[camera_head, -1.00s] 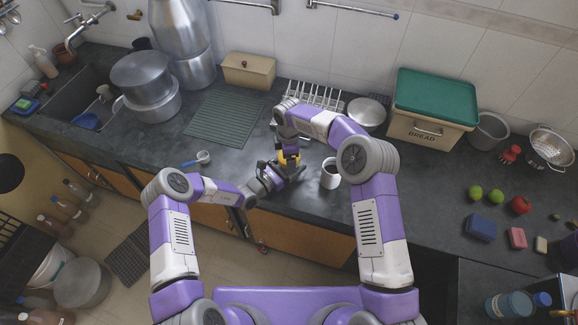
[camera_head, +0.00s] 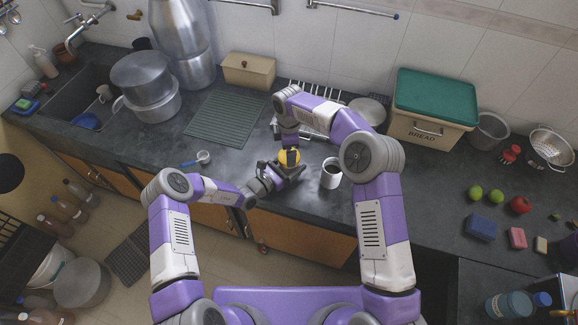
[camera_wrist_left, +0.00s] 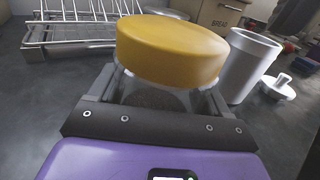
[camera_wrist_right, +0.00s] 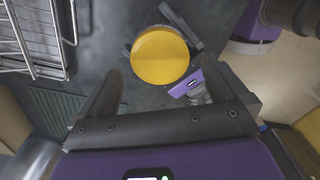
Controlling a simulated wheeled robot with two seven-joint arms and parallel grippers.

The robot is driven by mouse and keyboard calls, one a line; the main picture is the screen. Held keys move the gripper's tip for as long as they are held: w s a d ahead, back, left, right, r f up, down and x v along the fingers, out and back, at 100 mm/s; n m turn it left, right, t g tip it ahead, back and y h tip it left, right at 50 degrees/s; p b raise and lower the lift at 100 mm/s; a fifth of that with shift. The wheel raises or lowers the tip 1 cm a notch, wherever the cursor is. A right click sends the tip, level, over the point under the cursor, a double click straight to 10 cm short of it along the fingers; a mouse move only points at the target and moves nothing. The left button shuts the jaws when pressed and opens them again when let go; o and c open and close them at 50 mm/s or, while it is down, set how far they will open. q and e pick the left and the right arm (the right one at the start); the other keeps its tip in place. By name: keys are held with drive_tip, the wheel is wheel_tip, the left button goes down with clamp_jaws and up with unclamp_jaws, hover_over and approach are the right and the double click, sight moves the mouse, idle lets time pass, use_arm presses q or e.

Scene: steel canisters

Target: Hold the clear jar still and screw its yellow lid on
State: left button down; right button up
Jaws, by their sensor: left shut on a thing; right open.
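The yellow lid (camera_wrist_left: 172,48) rests on top of the clear jar (camera_wrist_left: 160,97) in the left wrist view; I cannot tell how tightly it sits. My left gripper (camera_head: 284,173) is shut around the jar's body, below the lid. The lid also shows in the head view (camera_head: 283,158), partly covered by my right gripper (camera_head: 291,155). In the right wrist view the round lid top (camera_wrist_right: 160,55) lies beyond my right gripper's spread, empty fingers, which are apart from it. The jar is hidden under the lid there.
A wire dish rack (camera_wrist_left: 75,32) stands behind. A green ribbed mat (camera_head: 222,118) lies left of it, and a measuring scoop (camera_head: 203,157) lies on the clear counter to the left.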

drive_tip(key=n, duration=0.1)
drive_tip(key=r+n, duration=0.1)
drive_tip(key=n, duration=0.2)
drive_tip(key=shift+a+r, duration=0.15)
drive_tip(key=shift+r, duration=0.15)
drive_tip(key=r+n, duration=0.1)
drive_tip(key=n, duration=0.1)
drive_tip(key=r+n, duration=0.1)
drive_tip(key=n, duration=0.1)
drive_tip(key=shift+f, duration=0.1)
drive_tip(key=shift+f, duration=4)
